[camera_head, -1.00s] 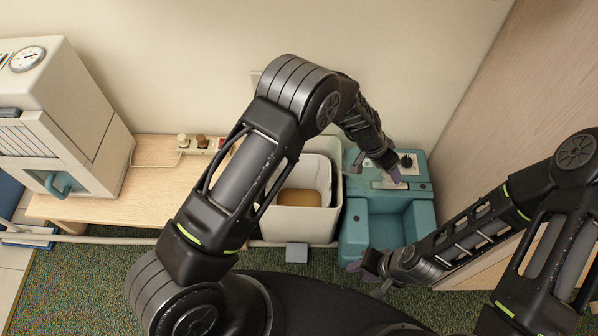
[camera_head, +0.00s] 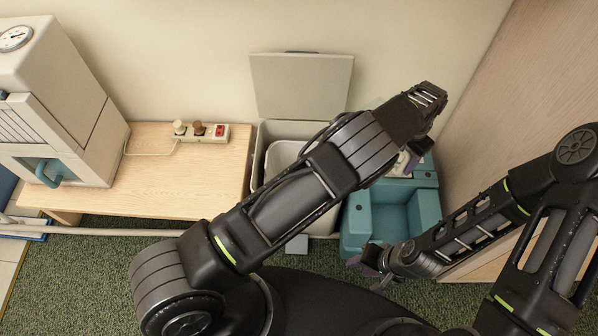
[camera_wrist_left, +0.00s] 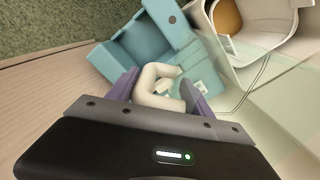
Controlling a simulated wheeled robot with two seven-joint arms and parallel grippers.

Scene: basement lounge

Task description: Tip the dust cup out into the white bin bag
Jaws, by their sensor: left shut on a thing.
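My left gripper (camera_wrist_left: 160,86) is shut on the cream loop handle of the dust cup (camera_wrist_left: 152,99). The cup's clear, pale green wall shows to the right of the handle in the left wrist view. In the head view my left forearm hides most of the cup. The white bin bag (camera_head: 283,152) lines the open bin, left of the gripper and partly behind my left arm. In the left wrist view the bag (camera_wrist_left: 270,48) is at the upper right, with something brown inside. My right gripper (camera_head: 371,264) is low in front of the teal machine; its jaw gap is unclear.
The teal machine (camera_head: 356,222) stands right of the bin, with an open recess in front. The bin's grey lid (camera_head: 300,82) stands raised against the wall. A wooden bench (camera_head: 185,170) with a power strip (camera_head: 203,133) is at left. A wooden panel (camera_head: 520,110) closes the right side.

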